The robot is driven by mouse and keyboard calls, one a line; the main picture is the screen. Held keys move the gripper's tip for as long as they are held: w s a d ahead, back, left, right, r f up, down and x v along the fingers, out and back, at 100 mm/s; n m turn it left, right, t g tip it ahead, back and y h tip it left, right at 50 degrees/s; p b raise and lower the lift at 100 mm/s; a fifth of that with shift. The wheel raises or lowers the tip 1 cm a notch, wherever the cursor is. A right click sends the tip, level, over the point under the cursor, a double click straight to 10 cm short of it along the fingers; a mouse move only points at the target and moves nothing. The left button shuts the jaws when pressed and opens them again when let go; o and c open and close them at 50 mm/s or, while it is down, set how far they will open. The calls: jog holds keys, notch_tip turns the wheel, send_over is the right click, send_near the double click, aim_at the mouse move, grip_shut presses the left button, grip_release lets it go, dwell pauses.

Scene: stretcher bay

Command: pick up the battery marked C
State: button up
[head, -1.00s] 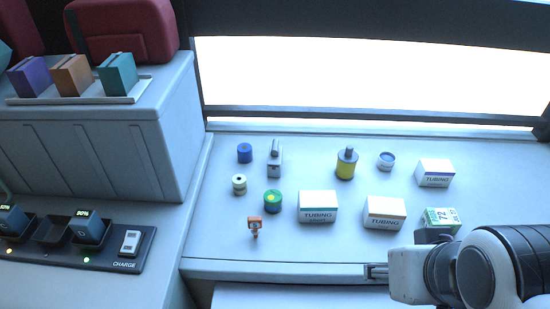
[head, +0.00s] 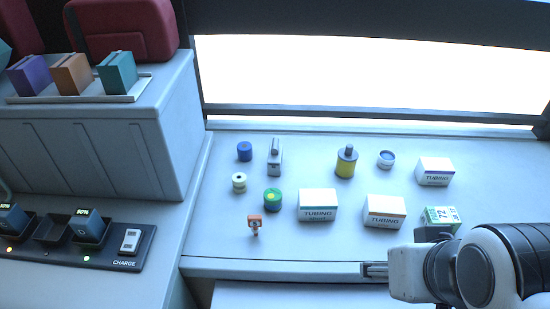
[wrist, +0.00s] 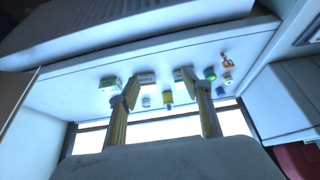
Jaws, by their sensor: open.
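Two dark batteries stand in the charger at the lower left of the head view. One battery (head: 90,228) has a lit display and a small face mark, which is too small to read surely. The other battery (head: 11,222) is partly cut off by the left edge, and its mark is also unclear. An empty slot (head: 50,230) lies between them. My gripper (wrist: 160,80) shows in the wrist view with its two fingers spread and nothing between them. It is far from the charger, which I cannot make out in the wrist view.
The charger tray (head: 120,262) has a white switch at its right end. Several items stand on the counter (head: 300,250), among them tubing boxes (head: 318,203), a yellow bottle (head: 346,163) and an orange item (head: 255,222). A raised cabinet (head: 110,160) stands behind the charger.

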jog(key=w+d+n+g+h, duration=0.1)
jog(key=w+d+n+h, duration=0.3)
jog(key=w+d, duration=0.2)
jog(key=w+d+n+t+h, duration=0.1)
jog(key=w+d+n+h, duration=0.25)
jog(key=w+n, duration=0.65)
jog(key=n+t+y, duration=0.4)
jog(key=n+t, duration=0.3)
jog(key=n, duration=0.9)
send_over(272, 162)
jog(key=s+d, duration=0.4)
jog(key=d, duration=0.4)
notch_tip(272, 162, down, 12)
jog(key=a+f+n+y, duration=0.1)
jog(key=a+f, duration=0.1)
jog(key=a+f+n, duration=0.2)
jog(key=a, duration=0.1)
jog(key=a+f+n+y, duration=0.1)
jog(key=a+f+n, duration=0.1)
jog(key=a, duration=0.1)
jog(key=shift+w+a+t+y, duration=0.1)
jog(key=shift+w+t+y, duration=0.2)
jog(key=shift+t+y, duration=0.1)
